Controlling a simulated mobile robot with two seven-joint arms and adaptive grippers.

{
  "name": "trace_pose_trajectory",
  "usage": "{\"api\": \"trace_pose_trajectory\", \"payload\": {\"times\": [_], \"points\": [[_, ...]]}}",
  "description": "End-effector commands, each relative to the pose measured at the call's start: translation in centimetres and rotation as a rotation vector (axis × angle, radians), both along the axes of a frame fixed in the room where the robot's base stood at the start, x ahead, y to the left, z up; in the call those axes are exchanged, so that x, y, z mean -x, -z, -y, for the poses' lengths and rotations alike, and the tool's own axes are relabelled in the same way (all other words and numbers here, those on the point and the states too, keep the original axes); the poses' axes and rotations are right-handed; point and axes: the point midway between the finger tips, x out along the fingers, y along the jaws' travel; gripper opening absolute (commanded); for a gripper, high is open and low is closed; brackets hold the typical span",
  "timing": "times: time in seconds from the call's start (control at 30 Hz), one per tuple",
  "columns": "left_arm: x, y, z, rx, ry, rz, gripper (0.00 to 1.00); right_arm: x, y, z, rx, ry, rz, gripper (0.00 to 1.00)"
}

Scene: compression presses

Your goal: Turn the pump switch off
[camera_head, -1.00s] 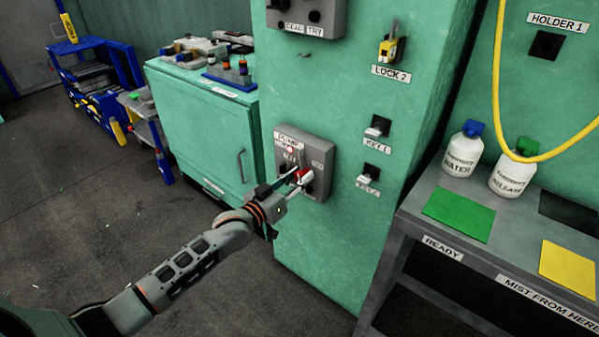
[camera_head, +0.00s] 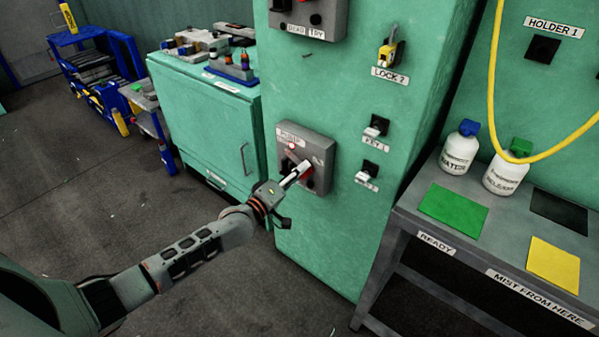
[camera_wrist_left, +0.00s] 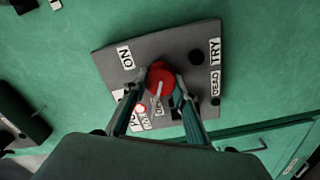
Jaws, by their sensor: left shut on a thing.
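The grey pump switch box (camera_head: 318,150) is fixed to the front of the green cabinet. Its red round knob (camera_wrist_left: 160,78) shows in the left wrist view with a pale pointer mark, and in the head view it is mostly behind the gripper. My left gripper (camera_wrist_left: 160,90) is shut on the knob, one finger on each side. In the head view my left gripper (camera_head: 297,175) reaches the box from the lower left. A small red lamp (camera_head: 292,146) looks lit, also in the left wrist view (camera_wrist_left: 139,108). An ON label (camera_wrist_left: 125,57) is readable. My right gripper is not in view.
A DEAD/TRY box (camera_head: 318,14) is above the pump box. Lock 2 (camera_head: 388,52), key 1 (camera_head: 375,128) and key 2 (camera_head: 367,173) are to its right. A bench with two white bottles (camera_head: 459,150) stands at the right.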

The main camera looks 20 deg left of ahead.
Motion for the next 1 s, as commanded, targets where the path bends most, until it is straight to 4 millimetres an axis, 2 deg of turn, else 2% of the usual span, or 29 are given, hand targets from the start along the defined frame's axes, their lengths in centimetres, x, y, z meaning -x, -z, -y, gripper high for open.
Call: {"api": "trace_pose_trajectory", "payload": {"times": [0.2, 0.5, 1.0], "points": [[0.01, 0.22, -0.04, 0.177, 0.0, -0.064, 0.0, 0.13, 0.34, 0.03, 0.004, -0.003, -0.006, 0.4], [-0.01, 0.27, -0.05, 0.353, 0.0, -0.128, 0.0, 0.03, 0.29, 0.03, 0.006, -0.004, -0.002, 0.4], [-0.01, 0.22, -0.04, 0.441, 0.0, -0.16, 0.0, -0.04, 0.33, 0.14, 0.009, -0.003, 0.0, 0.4]]}}
